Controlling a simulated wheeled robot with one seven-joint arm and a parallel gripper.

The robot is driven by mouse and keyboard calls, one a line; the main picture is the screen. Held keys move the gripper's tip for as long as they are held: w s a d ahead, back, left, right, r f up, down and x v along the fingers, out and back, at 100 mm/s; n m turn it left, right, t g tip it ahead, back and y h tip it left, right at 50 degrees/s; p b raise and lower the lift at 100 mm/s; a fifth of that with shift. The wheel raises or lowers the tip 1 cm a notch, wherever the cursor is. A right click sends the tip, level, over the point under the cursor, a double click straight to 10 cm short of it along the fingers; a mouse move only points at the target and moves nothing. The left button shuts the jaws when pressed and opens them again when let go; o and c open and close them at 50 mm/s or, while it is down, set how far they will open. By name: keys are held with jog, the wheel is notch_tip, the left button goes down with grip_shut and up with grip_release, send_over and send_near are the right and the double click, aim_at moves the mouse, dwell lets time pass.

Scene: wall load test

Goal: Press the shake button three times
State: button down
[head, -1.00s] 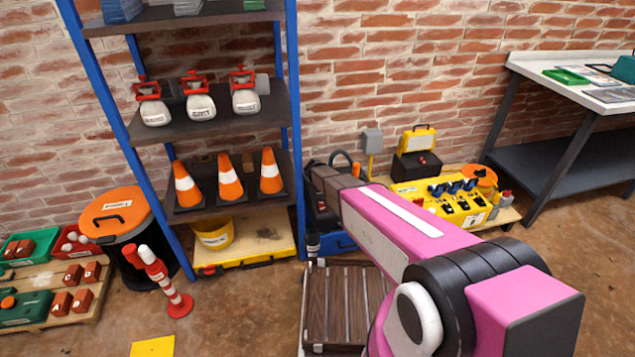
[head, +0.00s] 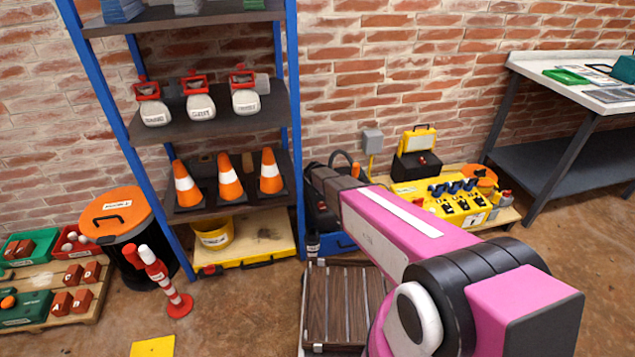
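No button marked as shake can be made out. A green box (head: 27,309) at the lower left bears a small orange round part (head: 8,302); I cannot tell whether it is a button. A yellow panel (head: 440,208) with blue and black parts sits on a pallet at the right, and its details are too small to read. My pink arm reaches forward from the lower right to a dark end section beside the shelf's right post. My gripper's fingers cannot be made out there, so its opening and any contact are hidden.
A blue-posted shelf (head: 290,130) holds red-topped white jars (head: 200,106) and orange cones (head: 229,180). A slatted brown platform (head: 340,305) lies below my arm. A black bin (head: 120,225) and red-white post (head: 165,280) stand left. A workbench (head: 560,75) stands right.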

jog(key=shift+f, duration=0.85)
dwell(1.1)
jog(key=shift+r, duration=1.25)
jog(key=shift+r, duration=0.15)
jog(key=shift+r, duration=2.4)
dwell(0.6)
notch_tip(320, 180, up, 4)
jog(key=shift+f, duration=0.15)
jog(key=shift+f, duration=0.1)
